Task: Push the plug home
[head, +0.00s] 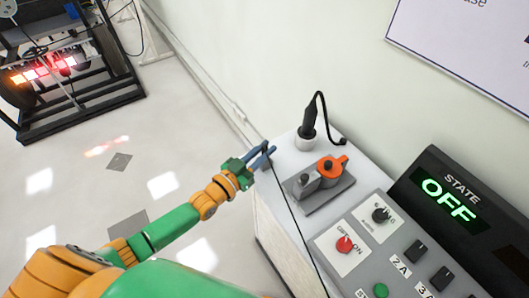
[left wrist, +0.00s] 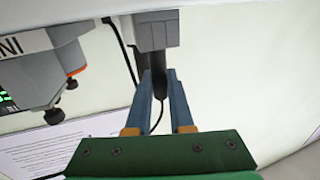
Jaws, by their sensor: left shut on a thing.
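The black plug (head: 309,122) stands upright in a pale round socket (head: 305,143) at the back of the white cabinet. Its cord loops over to the right. I cannot tell how deep it sits. My left gripper (head: 268,152) is by the cabinet's back left corner, left of the plug and apart from it in the head view. In the left wrist view the dark plug (left wrist: 160,86) shows between the blue fingers (left wrist: 160,80), below a grey block. My right gripper is not in view.
An orange-and-grey rotary switch (head: 327,170) sits on a grey plate right of the gripper. Beyond it are a panel with a red knob (head: 344,245) and a display (head: 445,195) reading STATE OFF. A wall rises behind; a black rack (head: 75,95) stands far left.

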